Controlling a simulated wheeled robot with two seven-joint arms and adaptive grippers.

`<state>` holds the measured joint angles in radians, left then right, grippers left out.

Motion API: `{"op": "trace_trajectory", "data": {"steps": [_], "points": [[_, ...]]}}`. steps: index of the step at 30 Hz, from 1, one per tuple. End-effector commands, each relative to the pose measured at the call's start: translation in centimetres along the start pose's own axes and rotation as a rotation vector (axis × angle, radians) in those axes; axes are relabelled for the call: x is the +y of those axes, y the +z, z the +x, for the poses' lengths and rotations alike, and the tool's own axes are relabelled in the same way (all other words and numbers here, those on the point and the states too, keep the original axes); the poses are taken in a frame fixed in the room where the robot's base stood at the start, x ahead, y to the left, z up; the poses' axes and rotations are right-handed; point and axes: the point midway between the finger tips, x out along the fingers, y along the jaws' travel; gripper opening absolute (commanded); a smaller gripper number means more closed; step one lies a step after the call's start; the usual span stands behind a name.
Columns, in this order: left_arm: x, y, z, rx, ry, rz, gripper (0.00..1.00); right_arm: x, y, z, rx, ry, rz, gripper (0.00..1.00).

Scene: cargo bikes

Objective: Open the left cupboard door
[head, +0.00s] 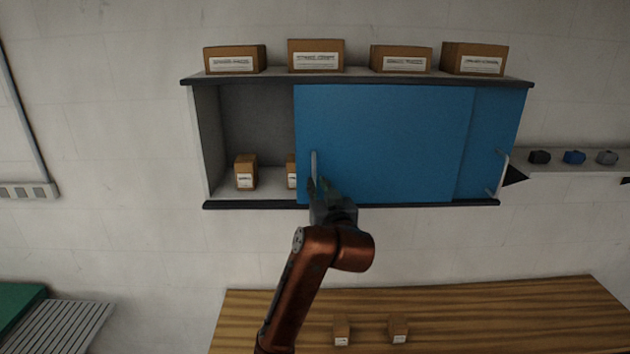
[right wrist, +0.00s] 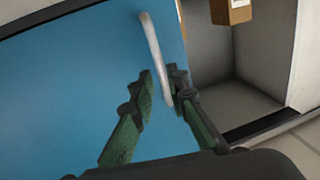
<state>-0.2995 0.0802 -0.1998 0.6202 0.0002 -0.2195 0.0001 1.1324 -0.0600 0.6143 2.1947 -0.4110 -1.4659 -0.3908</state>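The wall cupboard (head: 206,140) has two blue sliding doors. The left door (head: 390,140) stands slid to the right, overlapping much of the right door (head: 495,130), and the left part of the cupboard is uncovered. The left door's pale upright handle (head: 314,163) is near its left edge; it also shows in the right wrist view (right wrist: 152,45). My right gripper (head: 319,188) is at the handle's lower part. My left gripper is not in view.
Small boxes (head: 246,172) stand inside the uncovered part, and several larger boxes (head: 316,56) stand on top. A wooden table (head: 480,315) with two small boxes is below. A shelf (head: 580,160) is at the right.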

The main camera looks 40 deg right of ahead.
Motion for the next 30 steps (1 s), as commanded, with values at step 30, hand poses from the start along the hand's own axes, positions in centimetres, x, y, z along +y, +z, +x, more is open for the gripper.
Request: {"op": "trace_trajectory", "data": {"steps": [30], "points": [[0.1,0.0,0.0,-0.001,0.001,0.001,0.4,0.0,0.1,-7.6,0.0,-0.001,0.0,0.15]]}}
